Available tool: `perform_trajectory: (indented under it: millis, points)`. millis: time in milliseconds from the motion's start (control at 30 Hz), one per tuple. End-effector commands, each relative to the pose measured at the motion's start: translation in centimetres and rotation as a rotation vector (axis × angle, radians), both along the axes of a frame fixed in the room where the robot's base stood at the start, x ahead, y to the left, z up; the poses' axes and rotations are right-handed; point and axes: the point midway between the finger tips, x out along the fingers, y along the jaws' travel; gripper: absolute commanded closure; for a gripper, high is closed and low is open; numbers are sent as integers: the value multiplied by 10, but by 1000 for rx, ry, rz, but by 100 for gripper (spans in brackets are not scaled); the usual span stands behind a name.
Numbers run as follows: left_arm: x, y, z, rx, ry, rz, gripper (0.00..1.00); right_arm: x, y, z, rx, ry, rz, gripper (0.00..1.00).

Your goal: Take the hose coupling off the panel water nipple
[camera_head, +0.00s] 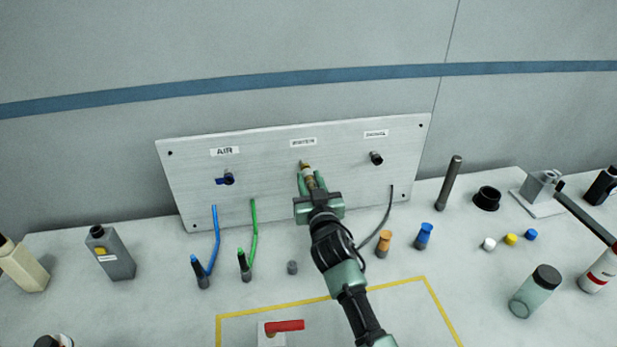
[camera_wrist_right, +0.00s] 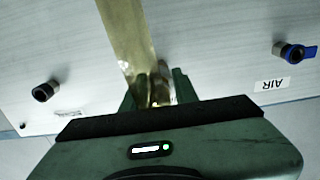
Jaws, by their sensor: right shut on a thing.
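The metal panel (camera_head: 270,185) stands upright at the back of the bench. My right gripper (camera_head: 308,178) is in front of its middle, below the middle label. It is shut on the brass hose coupling (camera_head: 307,168), whose end shows just past the fingertips. In the right wrist view the brass coupling (camera_wrist_right: 158,92) sits between the fingers, and a long brass-coloured piece (camera_wrist_right: 125,40) runs up from there. The water nipple is hidden behind the coupling and fingers. I cannot tell whether the coupling is still seated on it. My left gripper is not in view.
A blue-handled air valve (camera_head: 226,180) is left on the panel, a dark fitting (camera_head: 376,158) right. Blue (camera_head: 215,240) and green (camera_head: 254,232) tubes stand below. A thin dark hose (camera_head: 388,215) curves beside my right arm. Bottles and caps stand on both sides.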

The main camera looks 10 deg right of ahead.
Motion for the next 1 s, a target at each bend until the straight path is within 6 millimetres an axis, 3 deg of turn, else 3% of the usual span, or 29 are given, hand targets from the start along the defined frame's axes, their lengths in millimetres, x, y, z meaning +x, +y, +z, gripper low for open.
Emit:
perform_trajectory:
  millis: [1000]
  points:
    - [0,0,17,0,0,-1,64,-41,0,1,1,-1,0,100]
